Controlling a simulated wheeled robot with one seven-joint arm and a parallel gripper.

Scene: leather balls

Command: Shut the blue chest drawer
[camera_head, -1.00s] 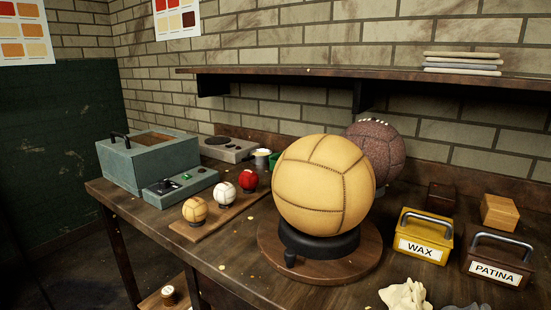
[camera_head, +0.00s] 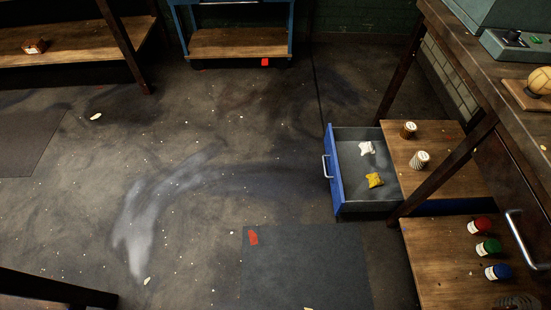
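The blue chest drawer (camera_head: 334,180) stands pulled out at the right of the head view, low near the floor. Its blue front faces left and carries a silver bar handle (camera_head: 326,166). The drawer's right end meets a wooden shelf under the workbench; the chest body is mostly hidden there. My gripper is not in view.
A dark table leg (camera_head: 443,167) slants beside the drawer's right end. The lower shelf (camera_head: 440,270) holds red, green and blue jars. A blue cart (camera_head: 238,42) stands at the back. The floor left of the drawer is open, with a dark mat (camera_head: 305,265) in front.

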